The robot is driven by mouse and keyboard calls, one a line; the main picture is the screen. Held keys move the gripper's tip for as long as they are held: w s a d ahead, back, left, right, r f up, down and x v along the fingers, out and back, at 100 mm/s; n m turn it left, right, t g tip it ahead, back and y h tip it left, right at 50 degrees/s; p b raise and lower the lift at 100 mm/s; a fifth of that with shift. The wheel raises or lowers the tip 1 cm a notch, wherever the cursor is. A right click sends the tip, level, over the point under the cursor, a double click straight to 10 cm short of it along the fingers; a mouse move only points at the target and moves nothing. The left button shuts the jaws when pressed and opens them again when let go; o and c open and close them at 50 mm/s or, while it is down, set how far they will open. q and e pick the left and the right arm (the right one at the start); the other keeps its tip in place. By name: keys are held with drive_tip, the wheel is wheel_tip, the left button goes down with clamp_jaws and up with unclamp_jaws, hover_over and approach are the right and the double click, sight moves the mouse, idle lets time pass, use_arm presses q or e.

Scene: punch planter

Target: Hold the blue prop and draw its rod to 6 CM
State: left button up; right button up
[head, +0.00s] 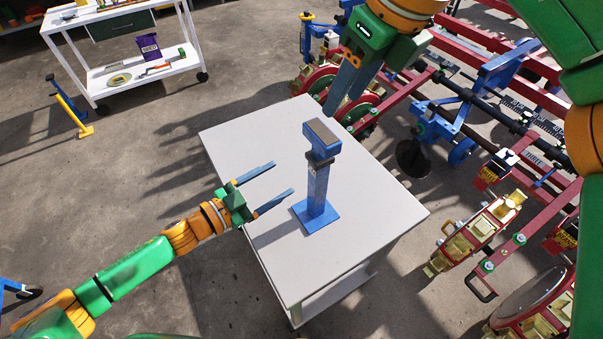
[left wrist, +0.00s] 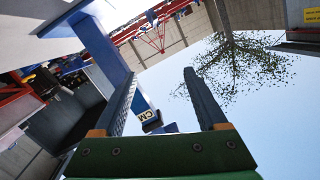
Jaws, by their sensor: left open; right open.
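The blue prop (head: 318,183) stands upright on its square base plate on the white table. Its top is a blue block with a brown upper face, and a dark collar sits just below it. My left gripper (head: 283,179) is open and empty, left of the prop, its fingers pointing toward the post; the tips look apart from it. In the left wrist view, a blue piece lettered CM (left wrist: 143,115) shows between the two fingers. My right gripper (head: 333,107) is open, pointing down behind the prop's top, apart from it. No scale reading is legible.
The white table (head: 380,220) is otherwise bare around the prop. Red and blue farm machinery (head: 470,110) stands close behind and to the right.

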sight(313, 173)
use_arm(q)
drive_tip(key=d+r+h, duration=0.1)
drive_tip(key=d+r, duration=0.1)
drive_tip(key=s+d+r+n+g+h, duration=0.1)
drive_tip(key=d, duration=0.1)
drive_tip(key=s+d+r+h, duration=0.1)
drive_tip(key=d+r, duration=0.1)
drive_tip(key=shift+s+d+r+n, duration=0.2)
drive_tip(key=shift+d+r+n, duration=0.05)
drive_tip(key=shift+r+n, duration=0.15)
drive_tip(key=shift+n, duration=0.4)
drive_tip(key=x, duration=0.7)
drive_tip(key=shift+c, duration=0.2)
clamp_jaws()
idle(0.9)
